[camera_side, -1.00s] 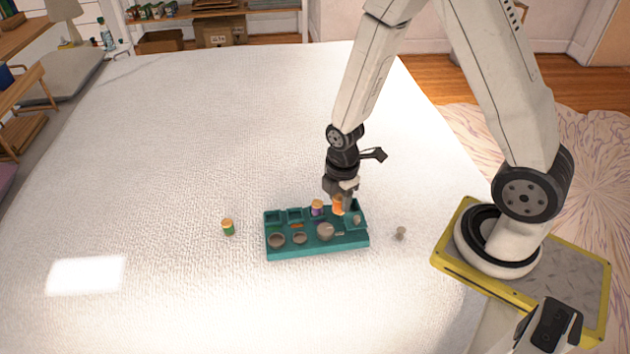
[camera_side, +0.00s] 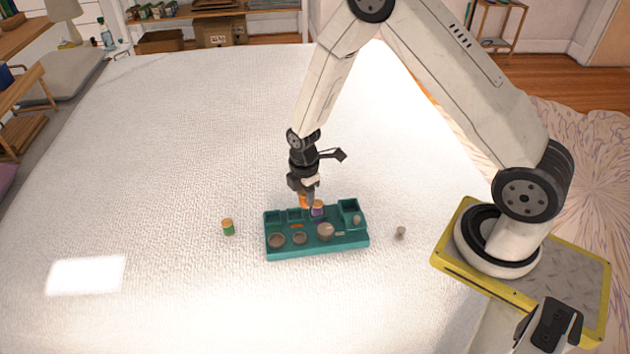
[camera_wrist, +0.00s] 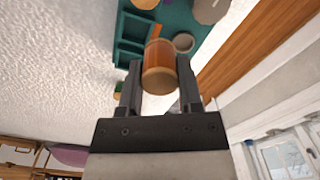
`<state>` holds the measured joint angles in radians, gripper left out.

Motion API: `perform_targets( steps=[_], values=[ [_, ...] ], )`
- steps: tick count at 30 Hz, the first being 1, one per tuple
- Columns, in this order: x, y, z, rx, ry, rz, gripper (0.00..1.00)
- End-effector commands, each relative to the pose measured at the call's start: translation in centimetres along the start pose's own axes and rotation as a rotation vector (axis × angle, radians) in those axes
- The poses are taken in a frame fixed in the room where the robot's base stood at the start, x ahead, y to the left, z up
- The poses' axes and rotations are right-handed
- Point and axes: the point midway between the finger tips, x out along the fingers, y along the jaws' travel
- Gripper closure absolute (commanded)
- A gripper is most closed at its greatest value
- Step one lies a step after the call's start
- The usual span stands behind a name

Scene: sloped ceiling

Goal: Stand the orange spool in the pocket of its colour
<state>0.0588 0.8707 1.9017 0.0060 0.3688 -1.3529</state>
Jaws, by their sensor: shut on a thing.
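My gripper (camera_side: 307,200) is shut on the orange spool (camera_wrist: 159,66), which sits between the fingertips in the wrist view. In the side view the orange spool (camera_side: 303,201) shows partly behind the fingers, over the back row of the teal tray (camera_side: 318,251). A square pocket (camera_side: 294,215) with an orange strip (camera_side: 296,226) in front of it lies just left of and below my gripper. I cannot tell how high the spool is above the tray. The tray also shows in the wrist view (camera_wrist: 127,45), beyond the spool.
A purple spool (camera_side: 317,210) with an orange top stands in the tray close to my gripper's right. A green spool (camera_side: 228,228) stands on the white surface left of the tray. A small grey object (camera_side: 400,232) lies to the right. Round items fill the tray's front row.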

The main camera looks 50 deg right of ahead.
Motion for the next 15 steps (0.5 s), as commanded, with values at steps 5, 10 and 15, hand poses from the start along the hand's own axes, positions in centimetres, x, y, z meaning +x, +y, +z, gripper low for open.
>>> perform_targets(
  steps=[5,10,15],
  values=[
    [2.0,1.5,-0.4,0.000,0.000,-0.001,1.00],
    [3.3,2.6,-0.6,0.000,0.000,-0.001,1.00],
    [3.9,3.1,-0.8,0.000,0.000,0.000,1.00]
  ],
)
